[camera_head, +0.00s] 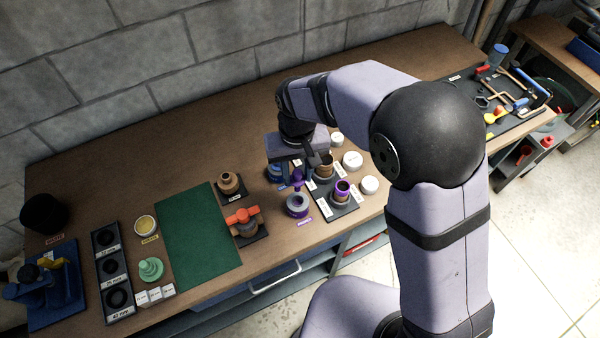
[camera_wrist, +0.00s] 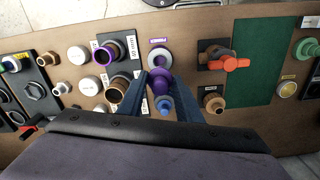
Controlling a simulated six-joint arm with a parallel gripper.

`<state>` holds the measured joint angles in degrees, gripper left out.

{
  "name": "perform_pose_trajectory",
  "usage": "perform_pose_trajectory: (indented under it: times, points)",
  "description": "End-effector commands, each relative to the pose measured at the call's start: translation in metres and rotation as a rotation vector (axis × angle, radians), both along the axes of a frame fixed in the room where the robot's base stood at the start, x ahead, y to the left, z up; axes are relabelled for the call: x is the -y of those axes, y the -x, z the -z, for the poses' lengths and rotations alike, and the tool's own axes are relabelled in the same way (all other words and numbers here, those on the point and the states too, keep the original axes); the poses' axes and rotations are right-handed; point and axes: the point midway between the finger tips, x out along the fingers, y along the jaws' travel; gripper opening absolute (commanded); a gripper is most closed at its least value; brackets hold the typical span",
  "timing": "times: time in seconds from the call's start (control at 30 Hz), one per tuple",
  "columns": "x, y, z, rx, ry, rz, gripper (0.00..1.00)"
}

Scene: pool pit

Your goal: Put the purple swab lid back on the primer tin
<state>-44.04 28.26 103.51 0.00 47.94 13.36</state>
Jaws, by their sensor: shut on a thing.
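The primer tin (camera_head: 298,206) is a short grey can with a purple band, standing open on the wooden bench behind a purple label. It also shows in the wrist view (camera_wrist: 160,56), just beyond my fingertips. My gripper (camera_head: 297,172) is shut on the purple swab lid (camera_head: 297,183). In the wrist view the lid (camera_wrist: 160,86) sits between my two fingers, with its purple knob showing. In the head view the lid appears above and slightly behind the tin, apart from it. My wrist hides part of the area behind.
To the left are a fitting with an orange handle (camera_head: 243,217) and a clear green mat (camera_head: 200,235).

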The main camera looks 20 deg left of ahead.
Motion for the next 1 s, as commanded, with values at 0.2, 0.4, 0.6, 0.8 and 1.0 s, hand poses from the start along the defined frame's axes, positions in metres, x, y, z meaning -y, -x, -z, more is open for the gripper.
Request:
perform_pose_trajectory:
  times: [0.2, 0.4, 0.6, 0.8, 1.0]
  points:
    - [0.000, 0.000, 0.001, 0.000, 0.000, 0.014, 0.17]
    - [0.000, 0.000, 0.010, 0.000, 0.000, 0.013, 0.17]
    - [0.001, 0.000, 0.025, 0.000, 0.000, 0.012, 0.17]
    - [0.000, 0.000, 0.040, 0.000, 0.000, 0.012, 0.17]
    - [0.000, 0.000, 0.048, 0.001, -0.001, 0.012, 0.17]
